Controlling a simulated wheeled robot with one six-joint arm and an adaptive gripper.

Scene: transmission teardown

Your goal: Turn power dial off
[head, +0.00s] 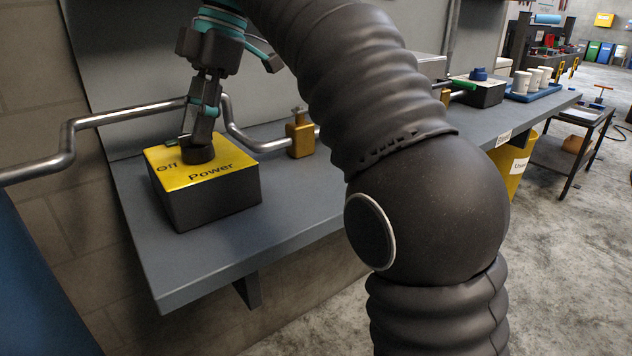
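The power box (212,199) stands on the left end of the grey bench. Its top is yellow and marked "Off" and "Power". A dark round dial (197,155) sits on the yellow top, near its far side. My gripper (193,143) comes down from above with its fingers at the dial. The fingers look close together there, but I cannot tell whether they grip the dial or only touch it. The finger and the dial are both dark, and part of the dial's far side is hidden.
A metal pipe (120,116) bends along the wall behind the box, with a brass valve block (300,136) to its right. The bench (290,215) is bare in front of the valve. White containers (522,82) and a blue-topped box (478,88) stand farther right. My arm covers the middle.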

